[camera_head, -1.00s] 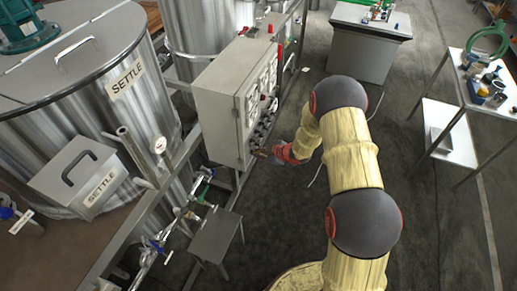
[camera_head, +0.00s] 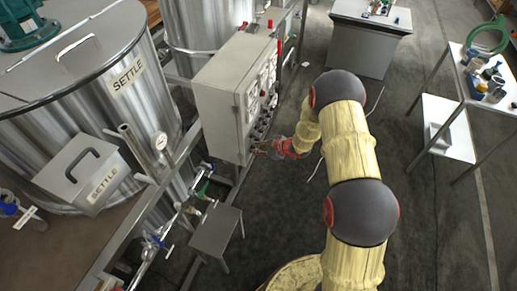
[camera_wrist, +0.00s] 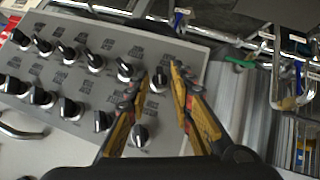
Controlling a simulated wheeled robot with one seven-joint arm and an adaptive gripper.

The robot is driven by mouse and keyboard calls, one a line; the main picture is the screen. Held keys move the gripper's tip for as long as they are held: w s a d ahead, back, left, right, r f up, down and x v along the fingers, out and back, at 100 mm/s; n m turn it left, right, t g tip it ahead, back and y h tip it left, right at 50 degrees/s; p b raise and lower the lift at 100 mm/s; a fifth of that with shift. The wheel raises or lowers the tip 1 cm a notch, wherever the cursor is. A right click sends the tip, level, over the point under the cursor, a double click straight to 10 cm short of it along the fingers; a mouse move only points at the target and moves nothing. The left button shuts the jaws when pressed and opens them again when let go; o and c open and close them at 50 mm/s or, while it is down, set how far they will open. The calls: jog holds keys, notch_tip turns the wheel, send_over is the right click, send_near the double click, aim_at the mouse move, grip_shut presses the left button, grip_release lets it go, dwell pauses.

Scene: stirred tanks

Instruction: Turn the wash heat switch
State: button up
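A grey control cabinet (camera_head: 222,110) stands between the tanks and my arm, its switch face turned right. In the wrist view its panel (camera_wrist: 100,38) carries rows of black rotary switches with small labels too blurred to read, so I cannot tell which is the wash heat switch. My gripper (camera_head: 259,149) is at the lower part of that face. In the wrist view my gripper (camera_wrist: 158,80) is open, with one yellow-and-black finger on either side of a black switch (camera_wrist: 159,81). Contact cannot be made out. Another switch (camera_wrist: 140,135) shows farther back between the fingers.
A steel tank marked SETTLE (camera_head: 95,95) stands left. Pipes and valves (camera_head: 180,215) and a small grey stand (camera_head: 216,231) are below the cabinet. A side table (camera_head: 484,78) with tools stands right. Open floor (camera_head: 430,220) lies right of my arm.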

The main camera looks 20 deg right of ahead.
jog(key=shift+r, duration=0.1)
jog(key=v, duration=1.2)
dwell(0.4)
